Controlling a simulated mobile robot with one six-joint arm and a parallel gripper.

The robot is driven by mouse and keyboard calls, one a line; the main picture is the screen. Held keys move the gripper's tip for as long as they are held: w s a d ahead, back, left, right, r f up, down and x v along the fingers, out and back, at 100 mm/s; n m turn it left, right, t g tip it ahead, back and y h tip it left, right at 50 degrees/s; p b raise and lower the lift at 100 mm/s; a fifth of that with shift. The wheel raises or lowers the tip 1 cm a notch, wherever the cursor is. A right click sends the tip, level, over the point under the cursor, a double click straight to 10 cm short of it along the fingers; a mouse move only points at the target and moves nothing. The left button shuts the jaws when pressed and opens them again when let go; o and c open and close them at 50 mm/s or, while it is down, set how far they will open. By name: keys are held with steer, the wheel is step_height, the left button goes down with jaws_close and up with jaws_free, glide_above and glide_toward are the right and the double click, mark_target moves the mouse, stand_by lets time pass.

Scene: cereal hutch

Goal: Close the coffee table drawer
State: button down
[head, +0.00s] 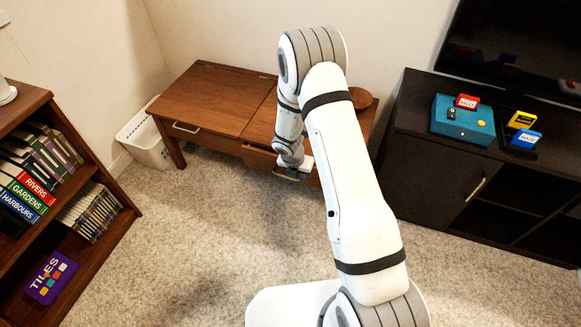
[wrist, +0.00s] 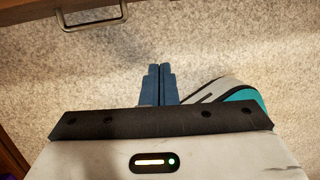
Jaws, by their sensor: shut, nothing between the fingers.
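The wooden coffee table (head: 215,97) stands against the back wall. Its right drawer (head: 258,157) stands out from the table front, partly open. Its left drawer (head: 210,137) looks flush, with a metal handle (head: 186,128). My gripper reaches down at the right drawer's front and hides part of it and its handle in the head view. In the wrist view, my gripper's blue fingers (wrist: 159,84) are together, empty, over the carpet. A metal drawer handle (wrist: 93,24) on a wooden front shows at the top left, apart from the fingertips.
A white basket (head: 146,137) stands left of the table. A bookshelf (head: 112,165) is at the far left; a black cabinet (head: 410,150) with a teal box (head: 450,128) is at right. Carpet is clear in front of the table. A white and teal shape (wrist: 235,97) is unclear.

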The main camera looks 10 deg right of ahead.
steer(key=s+f+t+h+b, duration=0.2)
steer(key=s+f+h+b, duration=0.2)
steer(key=f+h+b, duration=0.4)
steer(key=w+a+f+t+y+b, duration=0.2)
steer(key=w+a+t+y+b, duration=0.1)
steer(key=a+t, duration=0.9)
steer(key=b+x, duration=0.1)
steer(key=x, duration=0.3)
steer(key=b+x, duration=0.1)
steer(key=x, duration=0.4)
steer(key=r+b+x, duration=0.1)
steer(key=x, duration=0.4)
